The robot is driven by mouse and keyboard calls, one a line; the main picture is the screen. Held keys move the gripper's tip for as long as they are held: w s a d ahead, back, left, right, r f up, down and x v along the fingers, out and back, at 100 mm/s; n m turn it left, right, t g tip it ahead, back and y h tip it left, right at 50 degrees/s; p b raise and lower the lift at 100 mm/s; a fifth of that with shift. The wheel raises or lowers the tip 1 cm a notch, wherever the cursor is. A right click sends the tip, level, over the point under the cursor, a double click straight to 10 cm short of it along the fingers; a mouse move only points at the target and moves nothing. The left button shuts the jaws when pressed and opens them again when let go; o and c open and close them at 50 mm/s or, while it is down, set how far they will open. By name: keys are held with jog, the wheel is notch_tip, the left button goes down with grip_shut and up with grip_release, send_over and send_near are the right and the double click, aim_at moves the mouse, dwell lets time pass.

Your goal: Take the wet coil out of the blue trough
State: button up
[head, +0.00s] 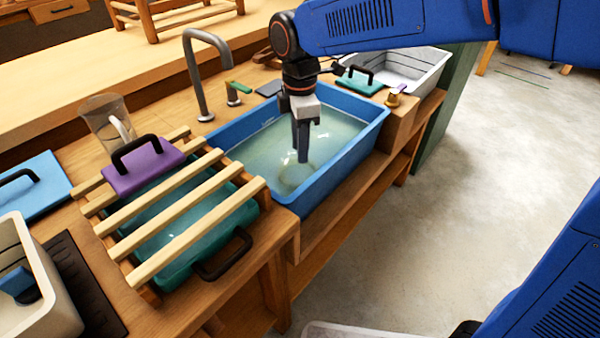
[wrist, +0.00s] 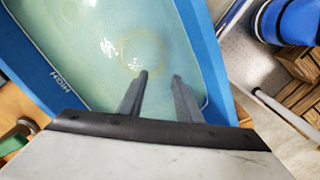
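The blue trough (head: 345,162) is set in the wooden bench and holds cloudy, pale green water; its blue rim also shows in the wrist view (wrist: 42,78). A faint, pale tan ring, which looks like the coil (wrist: 142,54), lies under the water in the wrist view, its outline blurred. My gripper (head: 302,158) points down over the trough, and I cannot tell whether its tips touch the water. In the wrist view my gripper (wrist: 161,75) has its two fingers apart with nothing between them. The ring lies just beyond the fingertips, nearer the left one.
A slatted wooden rack (head: 180,215) lies over a teal tray (head: 232,222) left of the trough, with a purple lid (head: 145,168) on it. A grey tap (head: 197,75) rises behind. A clear jug (head: 105,122) stands at left. A white tub (head: 415,70) is at the far right end.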

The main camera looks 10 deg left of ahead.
notch_tip(320, 180, down, 6)
jog(key=shift+f, duration=0.2)
jog(key=shift+s+d+f, duration=0.1)
jog(key=shift+d+f, duration=0.15)
jog(key=shift+f, duration=1.05)
jog(key=shift+s+d+f, duration=0.1)
jog(key=shift+d+f, duration=0.1)
jog(key=shift+f, duration=1.05)
grip_shut()
